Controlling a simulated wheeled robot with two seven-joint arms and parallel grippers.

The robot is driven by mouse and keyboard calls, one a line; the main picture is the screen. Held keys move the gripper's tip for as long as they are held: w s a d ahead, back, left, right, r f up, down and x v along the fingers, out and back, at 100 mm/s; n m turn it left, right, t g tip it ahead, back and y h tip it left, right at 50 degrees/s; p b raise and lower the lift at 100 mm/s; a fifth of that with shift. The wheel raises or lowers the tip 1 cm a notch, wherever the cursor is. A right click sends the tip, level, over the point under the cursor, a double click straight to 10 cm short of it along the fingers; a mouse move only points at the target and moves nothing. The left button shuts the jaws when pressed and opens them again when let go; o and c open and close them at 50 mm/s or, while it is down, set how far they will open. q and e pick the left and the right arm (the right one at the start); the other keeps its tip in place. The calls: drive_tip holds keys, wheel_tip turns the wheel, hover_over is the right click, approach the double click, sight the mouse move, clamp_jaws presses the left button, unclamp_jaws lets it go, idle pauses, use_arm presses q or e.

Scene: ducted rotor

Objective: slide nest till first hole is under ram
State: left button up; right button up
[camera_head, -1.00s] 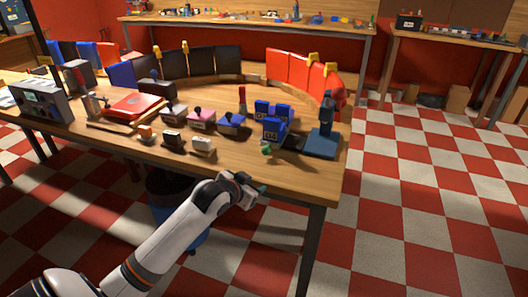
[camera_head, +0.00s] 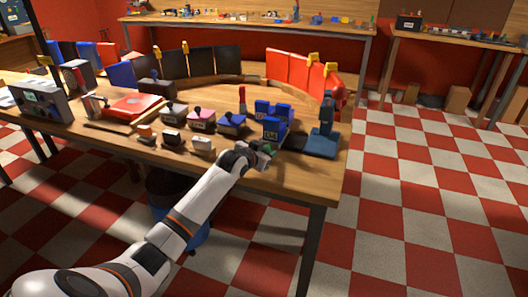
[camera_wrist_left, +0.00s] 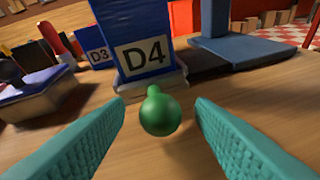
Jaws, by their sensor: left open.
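The nest appears to be the low grey slide (camera_wrist_left: 150,86) with a green ball knob (camera_wrist_left: 160,112) on its near side. A blue block marked D4 (camera_wrist_left: 144,40) stands on it; the block also shows in the head view (camera_head: 274,128). The dark press (camera_head: 327,112), with a blue base (camera_head: 321,146), stands just right of it; the ram tip and any holes cannot be made out. My left gripper (camera_head: 269,150) is open at the table's front. In the left wrist view its teal fingers (camera_wrist_left: 160,118) lie either side of the knob, apart from it. My right gripper is not in view.
A blue D3 block (camera_wrist_left: 97,54) stands behind and left of D4. Several small fixtures with knobs, such as a blue one (camera_head: 232,123), stand left on the table. The table's front strip (camera_head: 290,180) is clear.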

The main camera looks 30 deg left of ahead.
use_arm(q)
drive_tip(key=shift+w+f, duration=0.1)
drive_tip(key=shift+w, duration=0.15)
